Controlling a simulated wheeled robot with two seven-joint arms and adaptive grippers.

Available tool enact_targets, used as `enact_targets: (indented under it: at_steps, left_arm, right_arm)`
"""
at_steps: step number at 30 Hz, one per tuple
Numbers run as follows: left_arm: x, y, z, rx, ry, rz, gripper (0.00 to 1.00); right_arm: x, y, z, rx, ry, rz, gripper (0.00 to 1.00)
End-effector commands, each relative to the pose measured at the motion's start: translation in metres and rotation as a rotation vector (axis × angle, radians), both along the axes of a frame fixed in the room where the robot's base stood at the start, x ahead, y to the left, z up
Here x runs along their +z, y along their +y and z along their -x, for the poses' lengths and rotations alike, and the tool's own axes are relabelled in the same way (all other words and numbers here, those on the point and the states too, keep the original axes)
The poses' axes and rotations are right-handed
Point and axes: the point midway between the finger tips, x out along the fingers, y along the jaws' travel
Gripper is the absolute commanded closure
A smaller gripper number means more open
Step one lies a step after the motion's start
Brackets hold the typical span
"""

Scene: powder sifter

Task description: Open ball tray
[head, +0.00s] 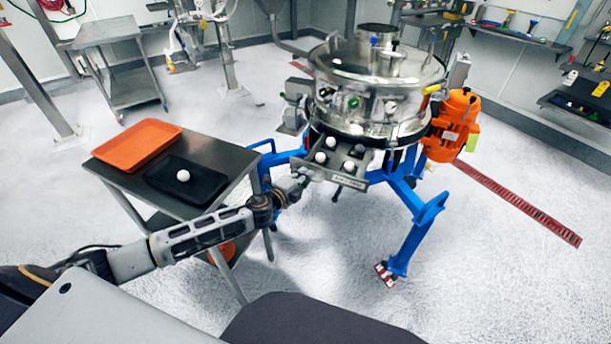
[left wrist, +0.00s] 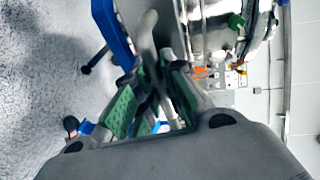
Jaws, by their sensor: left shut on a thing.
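The ball tray (head: 335,171) is a grey metal drawer at the front of the round steel sifter (head: 372,85). It juts out from below the drum, with several white balls (head: 320,157) showing on it. My left gripper (head: 299,178) is at the tray's left front corner. In the left wrist view, its green-padded fingers (left wrist: 155,85) are closed together around a grey bar-like part (left wrist: 147,35), apparently the tray's handle. The exact contact is partly hidden by the fingers. My right gripper is not in view.
A steel cart (head: 228,158) at left holds an orange tray (head: 137,144) and a black tray (head: 205,181) with one white ball (head: 183,175). Blue sifter legs (head: 405,260) and an orange motor (head: 455,125) stand nearby. The floor in front is clear.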

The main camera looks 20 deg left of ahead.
Motion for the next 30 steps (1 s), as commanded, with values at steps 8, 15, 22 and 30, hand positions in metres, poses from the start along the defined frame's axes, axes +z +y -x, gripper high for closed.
enact_targets:
  at_steps: [8,15,22,30]
  left_arm:
    - [-0.0011,-0.0006,0.0006,-0.001,0.002,0.001,1.0]
    - [-0.0007,-0.0004,0.0002,-0.001,0.001,0.0,0.66]
    - [-0.0003,-0.0002,0.0001,0.0,0.0,0.0,0.66]
    - [-0.0002,0.0014,0.0052,0.0,0.001,0.0,0.66]
  right_arm:
    - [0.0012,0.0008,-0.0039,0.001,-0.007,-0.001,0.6]
    - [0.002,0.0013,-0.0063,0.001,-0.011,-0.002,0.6]
    - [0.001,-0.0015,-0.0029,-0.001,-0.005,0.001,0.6]
    - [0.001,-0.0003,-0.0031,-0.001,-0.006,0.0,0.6]
